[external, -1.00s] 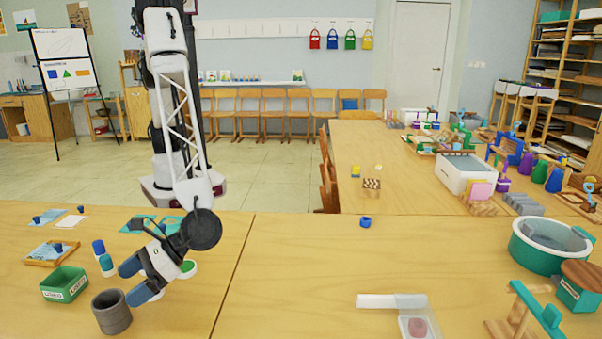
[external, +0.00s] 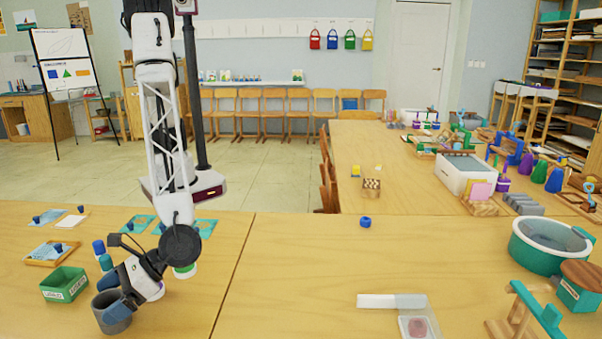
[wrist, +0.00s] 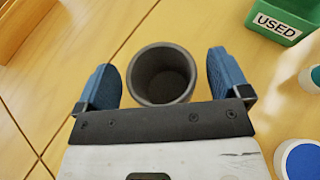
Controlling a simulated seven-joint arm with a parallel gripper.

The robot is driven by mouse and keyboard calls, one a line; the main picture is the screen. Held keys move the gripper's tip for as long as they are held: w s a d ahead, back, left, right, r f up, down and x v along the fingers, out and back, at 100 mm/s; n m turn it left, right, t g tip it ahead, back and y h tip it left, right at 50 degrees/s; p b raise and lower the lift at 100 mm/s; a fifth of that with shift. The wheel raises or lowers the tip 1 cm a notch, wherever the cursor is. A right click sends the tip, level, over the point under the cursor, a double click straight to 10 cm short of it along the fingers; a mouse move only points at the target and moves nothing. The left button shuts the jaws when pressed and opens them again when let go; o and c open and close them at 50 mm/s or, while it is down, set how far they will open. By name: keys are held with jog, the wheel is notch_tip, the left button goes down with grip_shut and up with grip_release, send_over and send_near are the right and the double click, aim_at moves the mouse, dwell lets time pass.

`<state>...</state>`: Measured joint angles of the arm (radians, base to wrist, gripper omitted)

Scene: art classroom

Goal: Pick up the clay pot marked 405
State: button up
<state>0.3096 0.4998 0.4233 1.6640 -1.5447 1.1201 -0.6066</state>
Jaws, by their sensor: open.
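A dark grey, round, empty pot (external: 110,325) stands upright near the table's front left. In the wrist view the pot (wrist: 161,74) sits between the two blue fingers, with its open mouth facing the camera. No 405 mark shows on the sides I can see. My gripper (external: 118,298) is open, tilted down at the pot. In the wrist view my gripper (wrist: 165,82) has one finger on each side of the pot, with a gap at each side. Part of the pot is hidden behind the gripper body in both views.
A green box labelled USED (wrist: 287,20) stands close beside the pot; it also shows in the external view (external: 64,285).

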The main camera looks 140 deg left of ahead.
jog(key=shift+d+f, duration=0.25)
jog(key=shift+d, duration=0.3)
jog(key=c, duration=1.1)
